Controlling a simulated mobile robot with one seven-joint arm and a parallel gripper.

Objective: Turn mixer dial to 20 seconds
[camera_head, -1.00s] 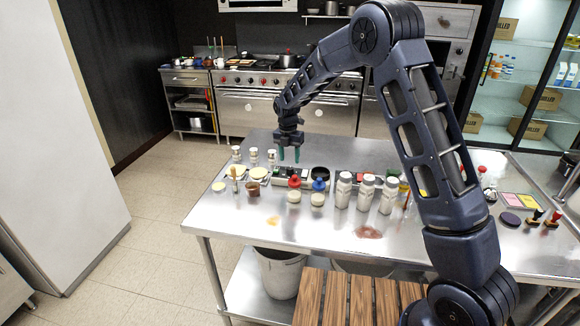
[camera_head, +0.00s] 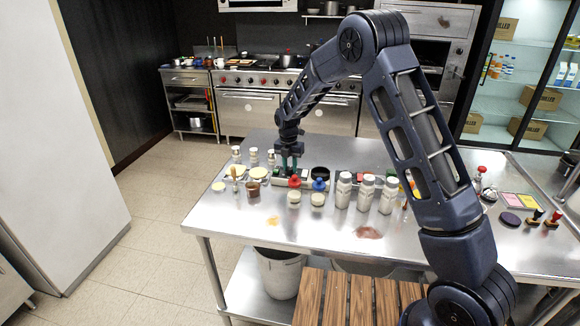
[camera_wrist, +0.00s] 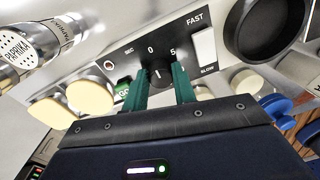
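The mixer dial (camera_wrist: 159,72) is a dark round knob in the wrist view, on a panel marked SEC, 0 and 5. Its light pointer mark points up, near 0. My gripper (camera_head: 289,165) points down at the mixer's control panel (camera_wrist: 122,68). Its two green fingers stand on either side of the dial with a space between them; whether they touch the knob I cannot tell. A green GO button (camera_wrist: 123,88) lies left of the dial, partly behind the left finger. A white FAST/SLOW switch (camera_wrist: 204,46) is to its right. The rest of the scale is hidden.
A black round bowl (camera_wrist: 262,28) sits right of the panel. A paprika shaker (camera_wrist: 27,45) and pale round lids (camera_wrist: 92,95) are at the left. The table's front left (camera_head: 235,218) is clear.

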